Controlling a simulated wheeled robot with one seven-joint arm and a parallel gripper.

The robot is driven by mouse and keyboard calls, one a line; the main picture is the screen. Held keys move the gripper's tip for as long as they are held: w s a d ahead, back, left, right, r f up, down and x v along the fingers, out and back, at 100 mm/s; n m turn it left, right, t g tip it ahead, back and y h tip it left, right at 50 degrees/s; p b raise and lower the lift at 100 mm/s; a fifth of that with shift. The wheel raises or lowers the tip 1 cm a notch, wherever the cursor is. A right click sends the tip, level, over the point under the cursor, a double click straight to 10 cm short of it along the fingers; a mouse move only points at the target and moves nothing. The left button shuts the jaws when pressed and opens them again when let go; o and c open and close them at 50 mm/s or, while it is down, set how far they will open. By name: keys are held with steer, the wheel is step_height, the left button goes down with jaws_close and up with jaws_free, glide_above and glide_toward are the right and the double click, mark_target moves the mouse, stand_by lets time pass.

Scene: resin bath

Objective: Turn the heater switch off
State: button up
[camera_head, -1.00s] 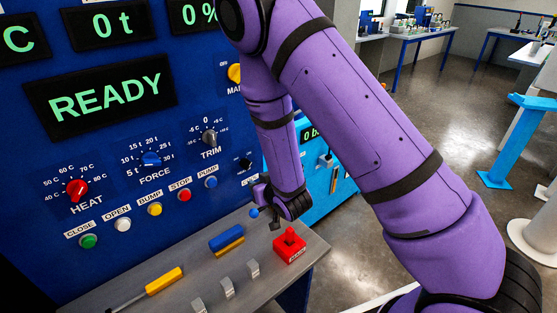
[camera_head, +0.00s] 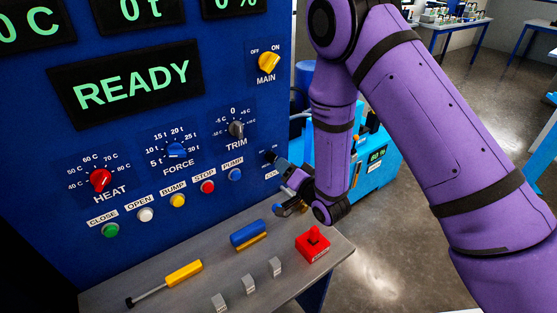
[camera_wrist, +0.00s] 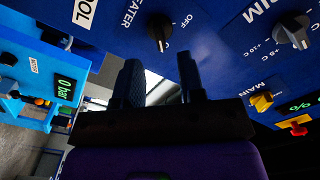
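The heater switch (camera_wrist: 158,30) is a small black knob with a white mark on the blue panel, at the top middle of the wrist view. Its mark points down in that picture, and "OFF" is printed to the right of it. In the head view the switch (camera_head: 268,156) is a dark knob beside my gripper, its label mostly hidden. My gripper (camera_wrist: 161,78) is open, with two dark fingers apart and nothing between them. In the wrist view the fingers lie below the switch, and no contact shows. The gripper also shows in the head view (camera_head: 281,187), close to the panel.
The yellow MAIN switch (camera_head: 268,62) and grey TRIM knob (camera_head: 236,129) sit nearby on the panel.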

mark_target(275, 159)
steer(key=shift+x, duration=2.35)
steer(key=shift+s, duration=0.1)
jaws_close()
